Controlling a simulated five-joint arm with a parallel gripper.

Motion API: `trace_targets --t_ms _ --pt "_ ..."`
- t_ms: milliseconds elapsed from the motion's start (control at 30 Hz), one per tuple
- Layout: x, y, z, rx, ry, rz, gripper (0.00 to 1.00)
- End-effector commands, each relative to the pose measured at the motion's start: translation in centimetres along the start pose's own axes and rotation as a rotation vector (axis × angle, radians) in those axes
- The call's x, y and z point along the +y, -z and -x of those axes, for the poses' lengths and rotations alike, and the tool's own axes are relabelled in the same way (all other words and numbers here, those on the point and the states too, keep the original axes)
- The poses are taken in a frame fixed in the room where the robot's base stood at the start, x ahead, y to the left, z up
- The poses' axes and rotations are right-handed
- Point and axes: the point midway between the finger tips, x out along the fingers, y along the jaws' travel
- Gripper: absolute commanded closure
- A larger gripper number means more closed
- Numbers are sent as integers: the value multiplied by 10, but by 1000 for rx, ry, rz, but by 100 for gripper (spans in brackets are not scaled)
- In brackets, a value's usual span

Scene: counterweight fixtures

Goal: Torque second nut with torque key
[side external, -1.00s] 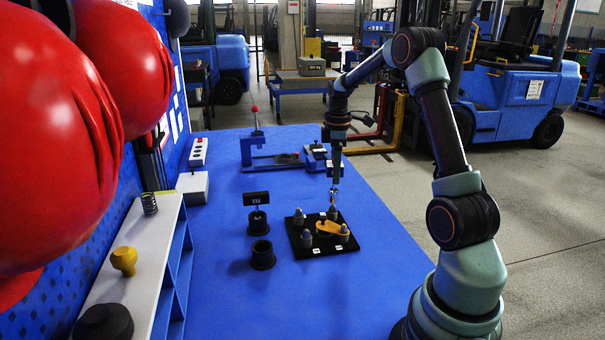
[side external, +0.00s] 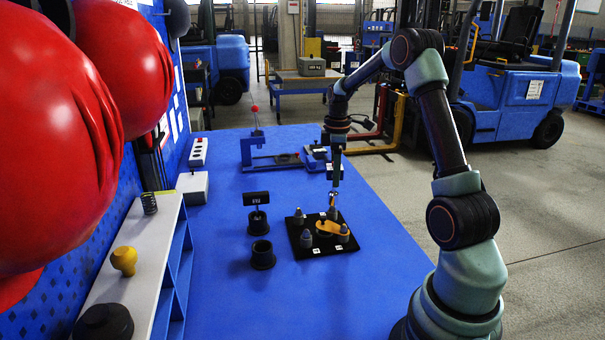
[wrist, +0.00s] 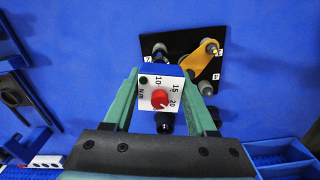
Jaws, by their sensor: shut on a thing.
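My gripper (wrist: 165,110) has green fingers shut on the torque key (wrist: 162,88), a blue and white block with a red dial marked 10, 15, 20 N·m. In the side view the key (side external: 335,172) hangs upright under the wrist, its lower end over the far right part of the fixture. The fixture is a black plate (side external: 326,246) with several grey studs or nuts and an orange-yellow arm (side external: 326,228). The wrist view shows this arm (wrist: 194,56) and numbered labels. The key's tip is hidden by its body there, so contact with a nut cannot be told.
Left of the plate stand a black cup (side external: 262,256) and a small display on a post (side external: 257,199). A blue lever fixture (side external: 270,160) stands behind. A white shelf (side external: 140,270) and red gloves (side external: 45,140) line the left. The front of the blue table is clear.

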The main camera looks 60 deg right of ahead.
Motion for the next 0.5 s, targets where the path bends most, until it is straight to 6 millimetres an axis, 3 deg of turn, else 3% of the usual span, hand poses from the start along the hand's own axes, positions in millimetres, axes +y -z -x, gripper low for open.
trace_targets --t_ms 500 --pt "0 0 -7 0 0 0 100"
